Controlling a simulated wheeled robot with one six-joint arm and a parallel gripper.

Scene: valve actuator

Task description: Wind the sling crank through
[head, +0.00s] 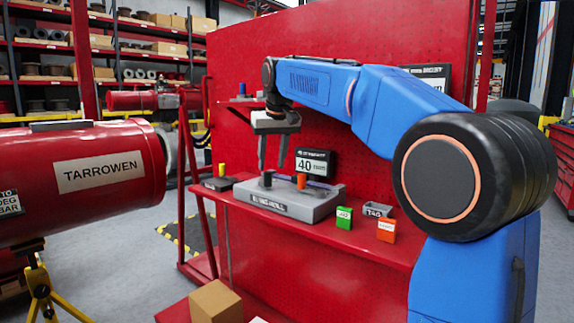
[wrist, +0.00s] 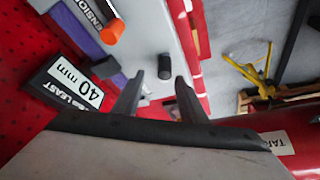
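A grey box-shaped unit (head: 305,206) with a dark label sits on the red shelf. An orange peg (head: 301,181) and a black peg (head: 268,179) stand on its top, with a purple band behind. In the wrist view the unit's pale top (wrist: 150,22) carries the orange peg (wrist: 114,32), a black peg (wrist: 164,66) and a darker black piece (wrist: 105,67). Which part is the crank handle is unclear. My gripper (head: 271,166) is open, pointing down above the unit's left part. In the wrist view the black peg shows between the fingertips (wrist: 161,77), apparently untouched.
A sign reading 40 mm (head: 316,164) stands behind the unit. Green (head: 344,218) and orange (head: 387,230) blocks and a grey tray (head: 378,210) are at right. A dark block (head: 220,184) is at left. A red cylinder (head: 108,172) stands left; a red pegboard (head: 350,50) rises behind.

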